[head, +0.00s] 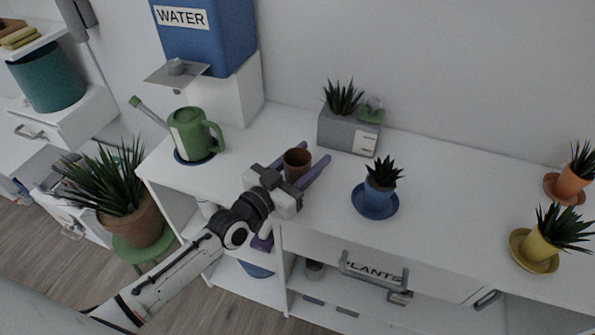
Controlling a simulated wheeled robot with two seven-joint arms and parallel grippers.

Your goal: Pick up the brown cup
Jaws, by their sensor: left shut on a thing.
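The brown cup (297,161) is in the head view, over the white shelf desk near its middle. My left gripper (312,160) has its purple fingers on either side of the cup and is shut on it. The cup looks roughly upright, with its open top showing. The gripper body hides the cup's lower part, so I cannot tell whether it touches the desk top. My right gripper is not in view.
A green watering can (190,136) stands left of the cup. A grey planter (349,133) is behind it. A blue potted plant (378,190) is to the right, with yellow (540,245) and orange pots (571,183) further right. The desk top (455,190) between them is clear.

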